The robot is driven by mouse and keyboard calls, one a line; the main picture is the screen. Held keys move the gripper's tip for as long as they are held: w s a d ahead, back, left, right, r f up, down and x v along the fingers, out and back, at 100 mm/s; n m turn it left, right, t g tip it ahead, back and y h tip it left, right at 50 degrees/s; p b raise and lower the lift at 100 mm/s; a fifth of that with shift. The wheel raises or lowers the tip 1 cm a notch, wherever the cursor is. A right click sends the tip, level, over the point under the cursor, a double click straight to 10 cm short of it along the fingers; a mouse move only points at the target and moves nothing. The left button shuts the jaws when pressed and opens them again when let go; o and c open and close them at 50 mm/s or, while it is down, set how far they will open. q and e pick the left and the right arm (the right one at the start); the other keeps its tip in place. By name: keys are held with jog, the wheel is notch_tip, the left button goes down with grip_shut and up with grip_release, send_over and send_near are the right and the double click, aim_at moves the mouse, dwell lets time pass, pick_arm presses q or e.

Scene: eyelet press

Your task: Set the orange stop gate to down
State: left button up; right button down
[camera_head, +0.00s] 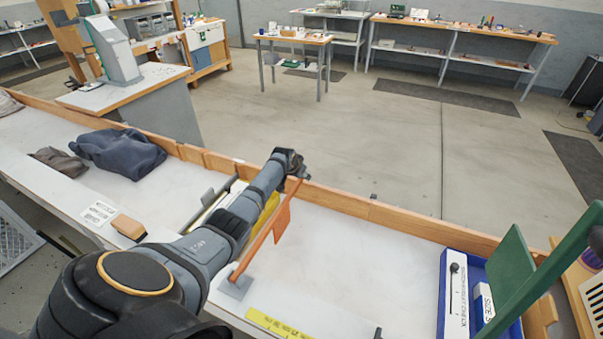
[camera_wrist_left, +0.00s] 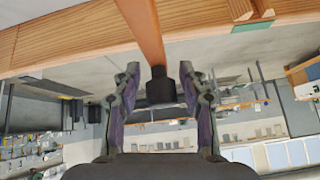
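The orange stop gate (camera_head: 263,241) is a long bar with a hanging orange plate (camera_head: 282,219). It rises at a slant from a small grey base (camera_head: 235,286) on the white bench toward the far wooden rail; its exact angle is hard to tell. In the left wrist view the gate (camera_wrist_left: 143,30) comes down from the top and ends in a dark knob (camera_wrist_left: 161,88). My left gripper (camera_head: 295,164) is at the bar's far end. Its open fingers (camera_wrist_left: 160,95) stand on either side of the knob, with a gap on each side. My right gripper is not in view.
Yellow and grey parts (camera_head: 212,205) lie behind my left arm. A dark cloth (camera_head: 118,151) and an orange-brown block (camera_head: 129,227) lie left. A blue tray (camera_head: 480,272) and a green machine arm (camera_head: 550,265) stand right. The bench between gate and tray is clear.

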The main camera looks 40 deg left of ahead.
pick_arm(q)
jog(key=shift+r, duration=0.25)
jog(key=shift+s+r, duration=0.1)
jog(key=shift+r, duration=0.05)
jog(key=v, duration=1.1)
jog(key=shift+s, duration=0.2)
